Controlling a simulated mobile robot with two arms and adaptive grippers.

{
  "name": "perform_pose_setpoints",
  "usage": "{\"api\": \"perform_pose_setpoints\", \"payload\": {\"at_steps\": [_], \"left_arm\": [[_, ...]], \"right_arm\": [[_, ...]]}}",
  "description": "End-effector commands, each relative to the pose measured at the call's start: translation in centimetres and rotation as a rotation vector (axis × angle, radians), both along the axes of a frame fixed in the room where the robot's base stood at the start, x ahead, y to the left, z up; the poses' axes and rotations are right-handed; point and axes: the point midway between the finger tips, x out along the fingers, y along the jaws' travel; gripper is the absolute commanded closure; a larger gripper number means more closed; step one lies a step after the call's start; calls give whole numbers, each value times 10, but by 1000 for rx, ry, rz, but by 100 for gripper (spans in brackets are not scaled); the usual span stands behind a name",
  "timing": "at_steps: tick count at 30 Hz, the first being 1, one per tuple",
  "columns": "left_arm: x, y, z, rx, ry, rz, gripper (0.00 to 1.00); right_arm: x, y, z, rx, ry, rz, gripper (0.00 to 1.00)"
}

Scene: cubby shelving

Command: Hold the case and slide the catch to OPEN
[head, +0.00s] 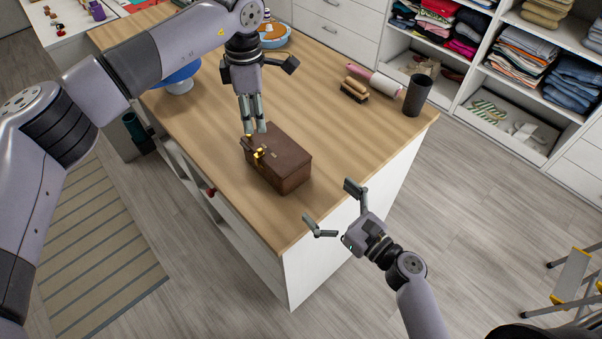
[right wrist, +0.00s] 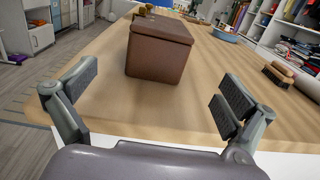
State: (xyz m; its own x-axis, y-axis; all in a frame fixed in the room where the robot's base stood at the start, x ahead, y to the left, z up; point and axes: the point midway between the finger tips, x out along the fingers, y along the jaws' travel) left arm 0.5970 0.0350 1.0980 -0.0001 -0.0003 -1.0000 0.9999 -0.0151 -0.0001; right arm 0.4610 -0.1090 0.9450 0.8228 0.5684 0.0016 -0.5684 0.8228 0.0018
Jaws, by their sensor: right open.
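A brown case (head: 283,160) stands on the wooden worktop near its front corner. Its yellow catch (head: 259,153) is on the left face in the head view, beside the handle. My left gripper (head: 254,131) points down just above the case's back left edge, its fingers close together; whether they are fully shut or touch the case is unclear. My right gripper (head: 337,212) is open and empty, to the right of and nearer than the case. In the right wrist view the case (right wrist: 160,52) stands beyond and between the spread fingers (right wrist: 155,95), with a gap; its catch is not distinguishable there.
On the worktop (head: 330,110) are a dark cup (head: 417,96), a brush (head: 354,90), a rolling pin (head: 376,81) and a blue bowl (head: 273,36). A blue stand (head: 178,78) is behind my left arm. The worktop right of the case is clear.

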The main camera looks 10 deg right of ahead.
Motion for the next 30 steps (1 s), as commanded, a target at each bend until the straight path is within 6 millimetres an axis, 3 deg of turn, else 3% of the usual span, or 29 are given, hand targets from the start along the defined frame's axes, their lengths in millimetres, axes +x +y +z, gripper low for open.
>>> {"api": "perform_pose_setpoints", "payload": {"at_steps": [9,15,21,30], "left_arm": [[0,0,0,0,0,0,67],[0,0,0,0,0,0,67],[0,0,0,0,0,0,67],[0,0,0,0,0,0,67]], "right_arm": [[54,37,0,-1,-2,0,0],[78,54,0,-1,-1,0,0],[89,62,-1,-2,1,-1,0],[91,63,-1,-2,1,-1,0]]}}
